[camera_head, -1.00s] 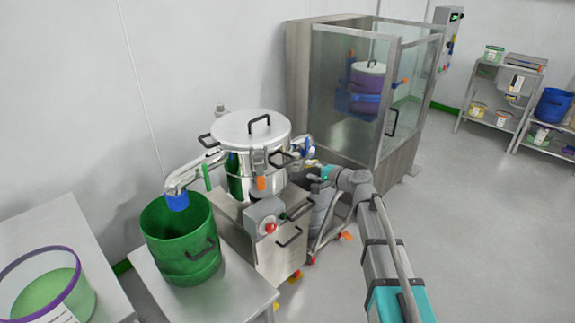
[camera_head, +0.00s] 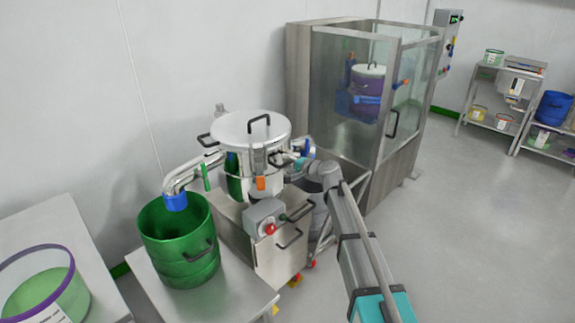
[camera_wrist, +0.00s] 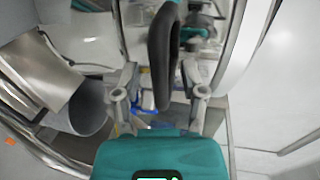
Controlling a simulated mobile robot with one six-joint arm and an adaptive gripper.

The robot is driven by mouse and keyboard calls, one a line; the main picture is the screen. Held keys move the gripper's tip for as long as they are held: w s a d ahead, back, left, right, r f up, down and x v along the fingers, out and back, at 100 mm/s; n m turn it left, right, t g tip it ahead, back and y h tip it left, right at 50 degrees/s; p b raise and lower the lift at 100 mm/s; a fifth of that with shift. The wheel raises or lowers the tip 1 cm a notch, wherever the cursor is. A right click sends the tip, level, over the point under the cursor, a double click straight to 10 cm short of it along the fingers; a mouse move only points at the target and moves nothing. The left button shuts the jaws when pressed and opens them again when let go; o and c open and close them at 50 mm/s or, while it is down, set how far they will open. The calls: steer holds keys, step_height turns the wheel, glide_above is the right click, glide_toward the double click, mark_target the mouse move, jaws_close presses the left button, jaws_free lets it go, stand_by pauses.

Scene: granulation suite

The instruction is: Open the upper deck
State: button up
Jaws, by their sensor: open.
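The steel round sifter (camera_head: 240,170) stands by the wall with a domed lid (camera_head: 238,127) on top. A clamp with an orange tip (camera_head: 260,183) is on the front. My gripper (camera_head: 289,160) is at the sifter's right side, close to the rim. In the wrist view my gripper (camera_wrist: 163,98) is open, with a black side handle (camera_wrist: 163,60) showing between and beyond its fingers. I cannot tell whether the fingers touch it.
A green bucket (camera_head: 180,255) stands on a steel table under the sifter's left spout (camera_head: 186,172). A control box with a red button (camera_head: 265,218) is below the deck. A glass-walled cabinet (camera_head: 340,85) stands behind on the right. Open floor (camera_head: 470,220) lies to the right.

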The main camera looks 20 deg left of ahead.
steer(key=shift+c, duration=0.2)
jaws_close()
stand_by(0.3)
